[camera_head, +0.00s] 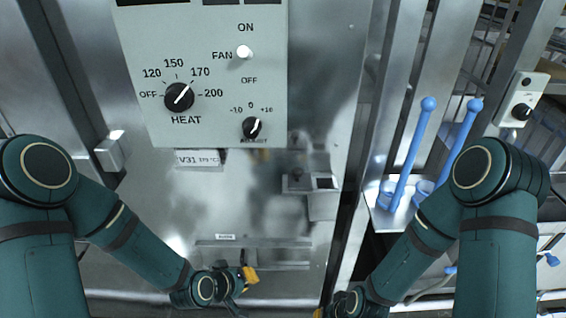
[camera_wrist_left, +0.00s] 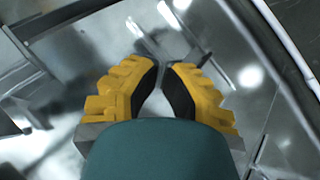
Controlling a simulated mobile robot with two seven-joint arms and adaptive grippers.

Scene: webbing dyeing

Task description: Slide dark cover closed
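I cannot clearly make out a dark cover. A small metal bracket box (camera_head: 322,205) with a dark square on top sticks out of the steel panel, below the grey control box; I cannot tell whether that square is the cover. My left gripper (camera_head: 250,278) has yellow fingers and is low in the head view, in front of the steel panel and below a long metal ledge (camera_head: 255,243). In the left wrist view its fingertips (camera_wrist_left: 166,68) stand a little apart with nothing between them. My right gripper (camera_head: 320,313) barely shows at the bottom edge.
The control box (camera_head: 215,120) carries a HEAT dial, a FAN switch and an ADJUST dial. Blue-handled tools (camera_head: 411,150) stand in a holder at right. A small switch box (camera_head: 521,98) is at upper right. Steel posts flank the panel.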

